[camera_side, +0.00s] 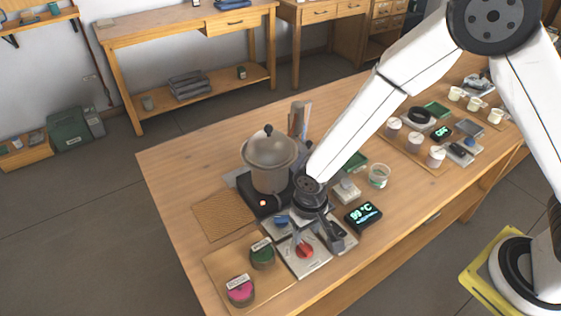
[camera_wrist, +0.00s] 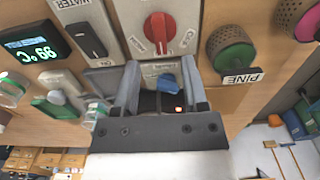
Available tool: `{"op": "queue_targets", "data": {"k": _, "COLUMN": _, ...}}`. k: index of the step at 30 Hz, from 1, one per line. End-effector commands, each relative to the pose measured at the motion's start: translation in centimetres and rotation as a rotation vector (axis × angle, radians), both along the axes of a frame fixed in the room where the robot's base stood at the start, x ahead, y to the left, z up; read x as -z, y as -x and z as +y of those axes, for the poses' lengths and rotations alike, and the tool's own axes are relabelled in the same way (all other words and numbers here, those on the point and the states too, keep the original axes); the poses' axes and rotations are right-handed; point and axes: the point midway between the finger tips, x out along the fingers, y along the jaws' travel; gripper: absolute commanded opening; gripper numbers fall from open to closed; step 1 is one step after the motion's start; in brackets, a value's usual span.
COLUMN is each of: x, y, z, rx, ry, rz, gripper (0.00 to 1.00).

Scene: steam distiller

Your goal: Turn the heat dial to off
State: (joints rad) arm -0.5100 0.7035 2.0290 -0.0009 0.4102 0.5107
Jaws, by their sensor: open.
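A red dial (camera_wrist: 160,28) sits on a pale plate at the top of the wrist view; in the side view this dial (camera_side: 305,250) is at the table's front. A smaller blue knob (camera_wrist: 168,83) is on another plate. I cannot read which is labelled heat. My gripper (camera_wrist: 160,82) is open and empty, pointing down at the plates. Its fingers appear either side of the blue knob in the wrist view, but I cannot tell whether they touch it. The red dial lies just beyond the fingertips.
A lidded pot (camera_side: 270,158) stands on a black hot plate with a lit orange light, close to my gripper. A black WATER switch (camera_wrist: 87,40) and green (camera_side: 262,254) and pink (camera_side: 240,291) jars are nearby. A woven mat (camera_side: 222,214) lies clear.

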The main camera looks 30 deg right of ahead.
Motion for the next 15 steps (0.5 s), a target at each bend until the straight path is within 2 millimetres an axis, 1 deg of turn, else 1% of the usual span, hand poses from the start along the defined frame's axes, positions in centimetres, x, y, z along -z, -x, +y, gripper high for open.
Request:
{"op": "queue_targets", "data": {"k": 1, "x": 0.6, "y": 0.0, "z": 0.0, "rx": 0.000, "ry": 0.001, "rz": 0.001, "gripper": 0.56}}
{"op": "queue_targets", "data": {"k": 9, "x": 3.4, "y": 0.0, "z": 0.0, "rx": 0.000, "ry": 0.001, "rz": 0.000, "gripper": 0.56}}
{"op": "queue_targets", "data": {"k": 15, "x": 4.9, "y": 0.0, "z": 0.0, "rx": 0.000, "ry": 0.001, "rz": -0.001, "gripper": 0.56}}
